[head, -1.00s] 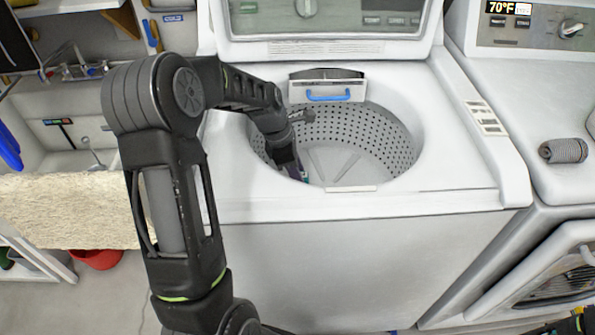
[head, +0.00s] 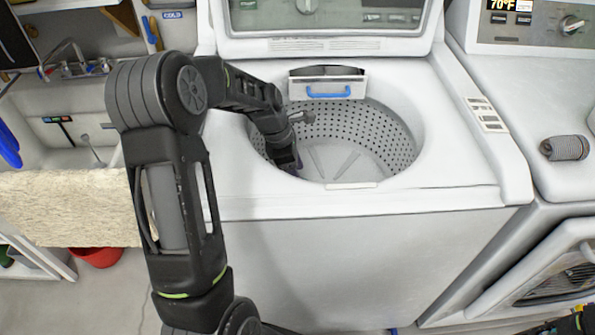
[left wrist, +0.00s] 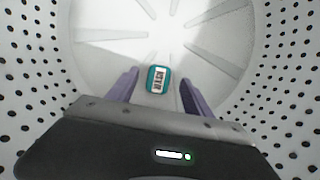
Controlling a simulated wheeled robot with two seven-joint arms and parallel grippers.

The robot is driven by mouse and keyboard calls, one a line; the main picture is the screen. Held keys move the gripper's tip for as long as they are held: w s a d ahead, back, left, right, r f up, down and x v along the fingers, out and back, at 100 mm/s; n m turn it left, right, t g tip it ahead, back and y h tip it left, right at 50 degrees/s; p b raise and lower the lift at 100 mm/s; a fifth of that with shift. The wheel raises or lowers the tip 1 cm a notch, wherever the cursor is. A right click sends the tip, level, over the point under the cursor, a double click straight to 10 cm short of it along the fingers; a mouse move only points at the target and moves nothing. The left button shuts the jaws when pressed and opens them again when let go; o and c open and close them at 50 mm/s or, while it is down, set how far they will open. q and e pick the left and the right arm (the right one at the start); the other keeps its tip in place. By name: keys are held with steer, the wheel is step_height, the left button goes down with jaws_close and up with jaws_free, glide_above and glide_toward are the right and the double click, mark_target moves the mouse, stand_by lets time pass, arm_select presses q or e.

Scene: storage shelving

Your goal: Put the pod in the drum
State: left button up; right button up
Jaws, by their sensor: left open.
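The pod (left wrist: 158,80) is a small teal block with a white printed label, seen in the left wrist view between and just beyond my fingertips. It is inside the drum (head: 375,140), a white perforated tub in the top-loading washer. My left gripper (left wrist: 158,77) is open, its two purple fingers spread with a gap on each side of the pod. In the head view my left arm reaches down into the drum's left side, and the pod is hidden there. I cannot tell whether the pod touches the drum floor. My right gripper is not in view.
The washer rim (head: 350,187) surrounds the drum opening. A dispenser drawer with a blue handle (head: 328,92) is at the back of the opening. A sink (head: 75,135) is at left.

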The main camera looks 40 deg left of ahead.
arm_select(q)
steer(key=shift+r, duration=0.6)
steer(key=p+v, duration=0.1)
steer(key=v, duration=1.1)
steer(key=shift+p, duration=0.3)
